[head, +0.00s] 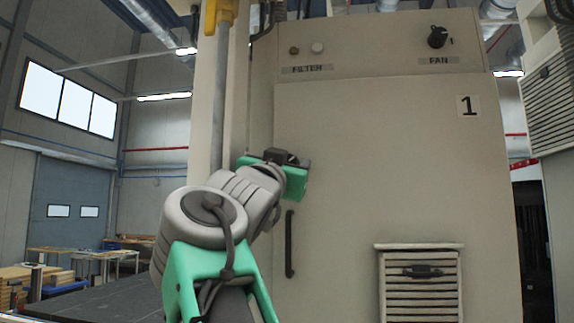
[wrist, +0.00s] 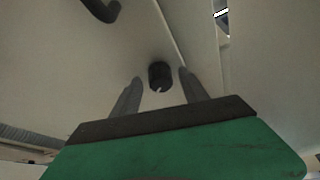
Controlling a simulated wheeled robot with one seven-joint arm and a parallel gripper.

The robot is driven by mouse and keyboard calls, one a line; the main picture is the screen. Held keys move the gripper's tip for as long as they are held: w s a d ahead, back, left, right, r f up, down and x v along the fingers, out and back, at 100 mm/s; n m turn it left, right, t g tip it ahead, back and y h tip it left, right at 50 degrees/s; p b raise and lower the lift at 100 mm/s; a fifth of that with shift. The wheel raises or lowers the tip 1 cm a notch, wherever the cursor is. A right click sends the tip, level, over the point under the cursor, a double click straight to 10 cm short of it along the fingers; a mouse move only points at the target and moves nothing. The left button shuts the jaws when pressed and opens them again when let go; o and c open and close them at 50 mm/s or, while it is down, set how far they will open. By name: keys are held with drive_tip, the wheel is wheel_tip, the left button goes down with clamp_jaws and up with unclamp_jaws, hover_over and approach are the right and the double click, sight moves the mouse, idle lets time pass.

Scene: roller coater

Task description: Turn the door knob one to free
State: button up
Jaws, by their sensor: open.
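The door knob (wrist: 160,74) is a small black round knob with a pale mark at its lower rim. It shows in the wrist view on a beige panel surface, near a seam. My gripper (wrist: 160,77) is open, with one grey finger on each side of the knob. I see gaps between fingers and knob, and cannot tell how deep the fingers reach. In the head view my green gripper (head: 291,180) is at the left edge of the cabinet door (head: 375,175) marked 1, and the knob is hidden behind it.
A dark vertical door handle (head: 290,244) is below my gripper; a dark curved handle (wrist: 101,10) shows in the wrist view. A vent with a latch (head: 421,272) is lower right. A grey pipe (head: 221,100) stands left.

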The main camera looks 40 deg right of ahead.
drive_tip(key=b+v, duration=0.2)
drive_tip(key=v, duration=0.5)
drive_tip(key=shift+s+a+b, duration=0.3)
drive_tip(key=shift+f, duration=0.15)
